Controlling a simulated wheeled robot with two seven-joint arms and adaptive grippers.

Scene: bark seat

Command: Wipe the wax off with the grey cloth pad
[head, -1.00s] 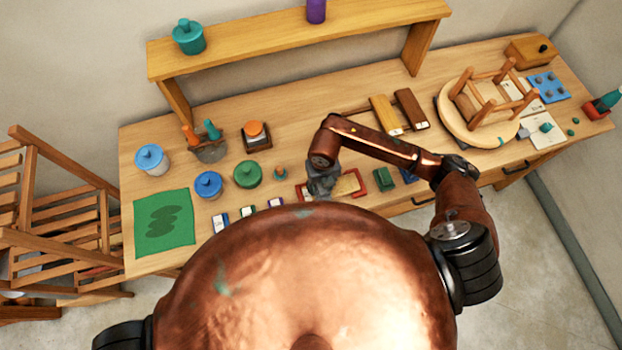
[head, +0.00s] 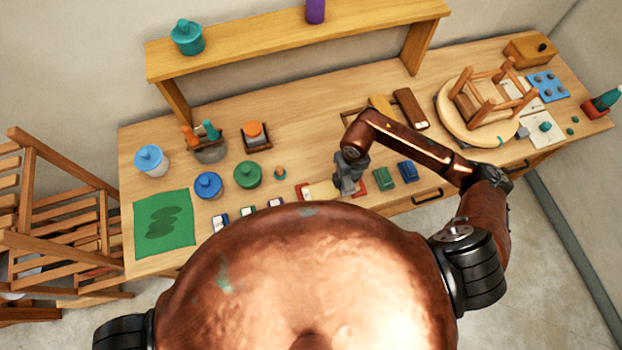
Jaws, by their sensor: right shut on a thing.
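My right gripper (head: 347,186) is low over the front middle of the bench, at the right part of a pale panel (head: 322,190) with red ends. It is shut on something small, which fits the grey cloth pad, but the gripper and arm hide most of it. Whether it touches the panel I cannot tell. Wax on the panel is too small to make out. My copper body covers the panel's front edge. My left gripper is not in view.
Green and blue blocks (head: 408,171) stand just right of the gripper. Jars (head: 208,185) and small boxes are to the left. An upturned stool (head: 472,134) stands at the right. A raised shelf (head: 290,43) runs along the back. Bare bench lies behind the gripper.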

